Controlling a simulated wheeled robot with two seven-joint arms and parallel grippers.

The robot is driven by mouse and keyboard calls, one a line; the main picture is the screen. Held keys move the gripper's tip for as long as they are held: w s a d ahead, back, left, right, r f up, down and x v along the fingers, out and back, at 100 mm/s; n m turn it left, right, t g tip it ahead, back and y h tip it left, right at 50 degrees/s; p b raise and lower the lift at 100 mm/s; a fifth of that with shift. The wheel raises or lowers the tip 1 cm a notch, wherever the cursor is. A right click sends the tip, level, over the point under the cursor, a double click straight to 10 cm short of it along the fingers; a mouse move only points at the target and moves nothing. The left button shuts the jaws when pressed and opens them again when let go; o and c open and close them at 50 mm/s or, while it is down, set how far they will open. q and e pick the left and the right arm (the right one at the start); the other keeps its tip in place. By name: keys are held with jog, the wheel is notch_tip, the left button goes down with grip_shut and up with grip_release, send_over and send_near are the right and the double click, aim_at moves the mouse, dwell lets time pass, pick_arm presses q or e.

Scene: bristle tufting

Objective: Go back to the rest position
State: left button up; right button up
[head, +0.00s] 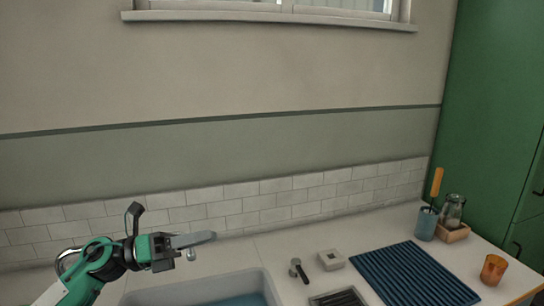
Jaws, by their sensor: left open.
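My left gripper (200,241) shows at the lower left, on its green and black arm. It points to the right, above the counter behind the sink's back left corner. Its jaws are open, with nothing visible held between them. My right gripper is not in view.
The sink (262,281) holds bluish water at the bottom edge. Right of it on the white counter are a black-handled tap (299,270), a small pale block (331,260), a dark grate (338,299), a blue ribbed mat (412,275), an orange cup (493,269) and a blue holder (426,224).

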pick_arm(q)
jog(key=s+a+f+n+t+y, duration=0.1)
jog(key=a+f+n+t+y, duration=0.25)
jog(key=f+n+y, duration=0.6)
jog(key=s+a+f+n+t+y, duration=0.1)
jog(key=a+f+n+t+y, duration=0.25)
jog(key=n, duration=1.05)
jog(key=s+a+f+n+t+y, duration=0.1)
jog(key=a+f+n+t+y, duration=0.1)
jog(key=f+n+t+y, duration=0.55)
jog(key=s+f+n+g+h, duration=0.1)
jog(key=s+f+n+g, duration=0.55)
jog(key=s, duration=0.55)
jog(key=s+f+n+g, duration=0.4)
jog(key=s+f+g, duration=0.5)
jog(key=s, duration=0.4)
jog(key=s+f+x, duration=0.1)
jog(key=s+x, duration=0.3)
jog(key=x, duration=1.1)
jog(key=s+f+x, duration=0.1)
jog(key=s+x, duration=0.2)
jog(key=x, duration=1.3)
jog(key=s+a+f+g, duration=0.1)
jog(key=s+f, duration=0.9)
jog(key=s+a+f, duration=0.2)
jog(key=s+f, duration=0.7)
jog(key=s, duration=0.1)
jog(key=shift+s+a+f+g, duration=0.25)
jog(key=shift+a+f+g, duration=0.1)
jog(key=shift+f+g, duration=0.05)
